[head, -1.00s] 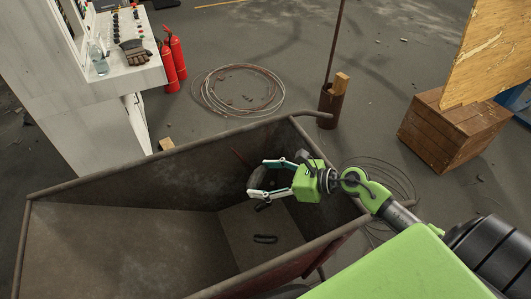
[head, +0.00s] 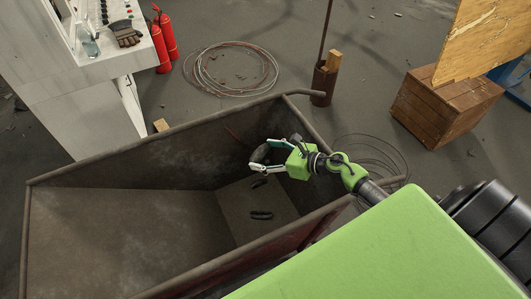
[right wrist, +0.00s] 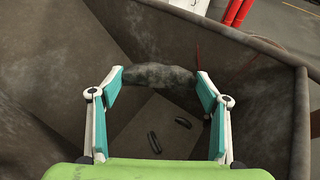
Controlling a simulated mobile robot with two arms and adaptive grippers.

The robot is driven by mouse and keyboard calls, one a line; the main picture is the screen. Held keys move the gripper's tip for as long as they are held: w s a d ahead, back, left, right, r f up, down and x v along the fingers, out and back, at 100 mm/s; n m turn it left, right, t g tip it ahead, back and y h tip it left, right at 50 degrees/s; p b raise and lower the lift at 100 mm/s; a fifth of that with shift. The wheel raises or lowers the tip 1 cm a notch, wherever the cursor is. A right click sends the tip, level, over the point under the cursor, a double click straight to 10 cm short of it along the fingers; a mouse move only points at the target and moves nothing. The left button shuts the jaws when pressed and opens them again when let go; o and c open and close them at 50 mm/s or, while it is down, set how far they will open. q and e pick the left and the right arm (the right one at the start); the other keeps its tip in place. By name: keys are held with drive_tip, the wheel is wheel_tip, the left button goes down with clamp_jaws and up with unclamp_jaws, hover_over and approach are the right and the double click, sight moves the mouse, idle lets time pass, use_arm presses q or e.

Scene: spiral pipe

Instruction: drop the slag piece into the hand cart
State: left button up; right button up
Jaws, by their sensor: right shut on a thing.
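The hand cart (head: 130,215) is a large, rusty, dark metal trough, open at the top; its walls also fill much of the right wrist view (right wrist: 55,65). My right gripper (head: 259,158) is over the inside of the cart, near its right end. In the right wrist view my right gripper (right wrist: 160,77) is shut on the slag piece (right wrist: 160,75), a grey, rough, elongated lump held across between the teal fingertips. The slag hangs above the cart's floor, clear of the walls. In the head view it blends into the dark wall. My left gripper is not in view.
Two small dark pieces (head: 261,215) lie on the cart's floor below the gripper. A white control console (head: 95,85) and red fire extinguishers (head: 163,45) stand behind at left. A coiled cable (head: 230,68) and a wooden crate (head: 440,105) are on the floor beyond.

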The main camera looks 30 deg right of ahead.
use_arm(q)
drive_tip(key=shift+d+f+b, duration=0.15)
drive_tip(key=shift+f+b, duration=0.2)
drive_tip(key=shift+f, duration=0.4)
use_arm(e)
drive_tip(key=shift+f, duration=0.9)
drive_tip(key=o, duration=1.2)
drive_tip(key=v, duration=1.2)
